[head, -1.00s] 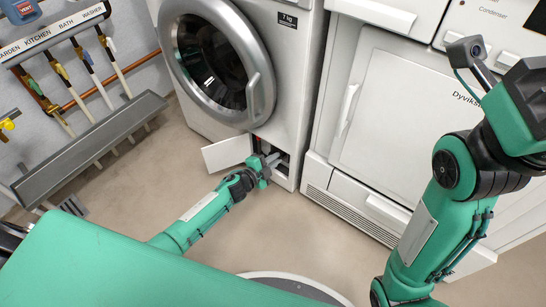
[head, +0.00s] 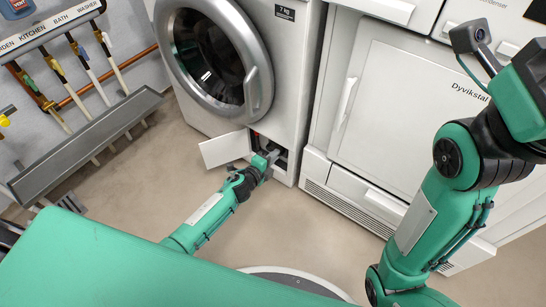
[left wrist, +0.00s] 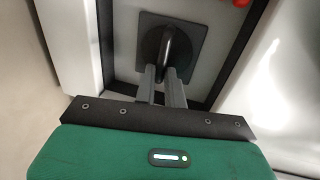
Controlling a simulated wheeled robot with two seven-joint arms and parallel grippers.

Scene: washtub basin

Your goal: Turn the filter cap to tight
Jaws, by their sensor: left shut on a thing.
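The filter cap (left wrist: 181,41) is a dark round piece with a raised grip bar, on a square dark plate in the left wrist view. Its bar runs nearly upright in that picture. My left gripper (head: 272,157) reaches into the opening low on the front of the washing machine (head: 285,105). In the left wrist view its two grey fingers (left wrist: 163,80) are shut on the near end of the cap's bar. In the head view the gripper hides most of the cap. My right arm shows at the right, but its fingers are not in view.
The white flap (head: 224,149) stands open just left of my left gripper. A red part (left wrist: 241,3) shows beside the cap. A dryer (head: 400,110) stands to the right, a grey trough (head: 85,145) along the left wall. The floor between is clear.

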